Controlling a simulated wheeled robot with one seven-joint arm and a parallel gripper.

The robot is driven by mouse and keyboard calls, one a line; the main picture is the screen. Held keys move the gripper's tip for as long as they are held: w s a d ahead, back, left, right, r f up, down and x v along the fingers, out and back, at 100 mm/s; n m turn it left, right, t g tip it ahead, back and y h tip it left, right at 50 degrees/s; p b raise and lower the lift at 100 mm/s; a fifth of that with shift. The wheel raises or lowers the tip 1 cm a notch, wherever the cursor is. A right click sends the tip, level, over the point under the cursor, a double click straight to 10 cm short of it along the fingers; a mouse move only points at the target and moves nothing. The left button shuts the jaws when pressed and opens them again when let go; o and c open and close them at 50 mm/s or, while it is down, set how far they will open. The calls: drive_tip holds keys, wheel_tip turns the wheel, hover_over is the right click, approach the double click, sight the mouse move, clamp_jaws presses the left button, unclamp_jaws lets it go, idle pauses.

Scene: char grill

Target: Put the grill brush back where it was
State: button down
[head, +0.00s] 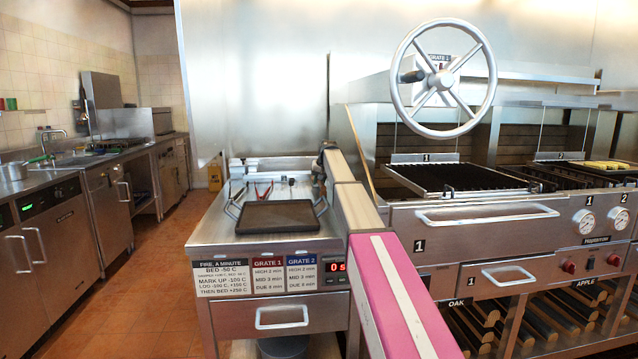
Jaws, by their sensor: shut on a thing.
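My arm reaches from the lower right over the steel side counter (222,222). The dark end with my gripper (320,168) is small and partly hidden behind the arm, above the counter's back right. The gripper is shut, but its fingers and what they hold are hard to make out. A thin tan stick (358,138) slants just right of the arm, beside the grill's left side. It looks like a long wooden handle, perhaps of the grill brush; no bristle head shows, and I cannot tell whether it touches the gripper.
A dark tray (278,216) lies on the counter, with red-handled tongs (263,190) behind it. The grill (470,215) with its grate (455,178) and large handwheel (443,78) stands right of the arm. Open tiled floor (140,285) lies to the left.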

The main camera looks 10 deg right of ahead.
drive_tip(key=shift+f, duration=0.2)
drive_tip(key=c, duration=0.9)
unclamp_jaws()
drive_tip(key=shift+r, duration=0.1)
drive_tip(key=v, duration=1.2)
